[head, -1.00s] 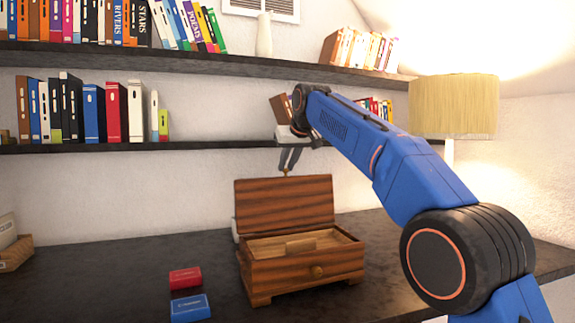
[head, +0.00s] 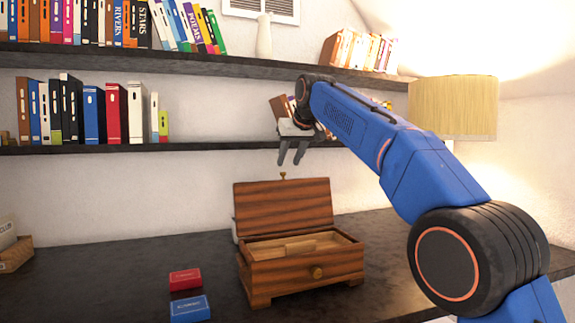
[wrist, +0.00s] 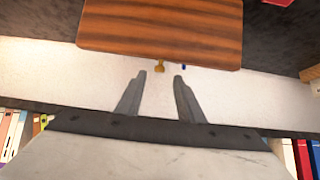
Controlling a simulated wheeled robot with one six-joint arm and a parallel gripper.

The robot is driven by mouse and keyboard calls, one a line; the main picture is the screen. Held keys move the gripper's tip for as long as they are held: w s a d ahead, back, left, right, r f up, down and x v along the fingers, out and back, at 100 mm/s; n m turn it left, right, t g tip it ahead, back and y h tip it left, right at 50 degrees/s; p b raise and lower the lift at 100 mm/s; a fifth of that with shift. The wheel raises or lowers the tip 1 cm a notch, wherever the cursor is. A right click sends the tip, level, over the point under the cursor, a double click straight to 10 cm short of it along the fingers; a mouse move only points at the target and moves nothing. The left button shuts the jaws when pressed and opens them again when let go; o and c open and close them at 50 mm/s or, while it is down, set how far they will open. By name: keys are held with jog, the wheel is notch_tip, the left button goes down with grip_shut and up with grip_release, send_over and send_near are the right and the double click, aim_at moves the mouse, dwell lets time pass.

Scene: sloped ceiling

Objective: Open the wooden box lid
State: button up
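A small brass knob (head: 283,176) stands at the lid's upper edge. My gripper (head: 291,162) is above the lid, fingers pointing down, open and empty, apart from the lid. In the wrist view, the lid (wrist: 160,30) and its brass knob (wrist: 159,66) lie just beyond the spread fingers (wrist: 160,78).
A red card box (head: 185,279) and a blue card box (head: 190,308) lie on the desk left of the wooden box. A shelf (head: 140,148) with books runs behind my gripper. A lamp (head: 453,106) stands at the right. The desk's left middle is clear.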

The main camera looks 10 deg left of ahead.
jog(key=v, duration=1.4)
jog(key=shift+r, duration=0.1)
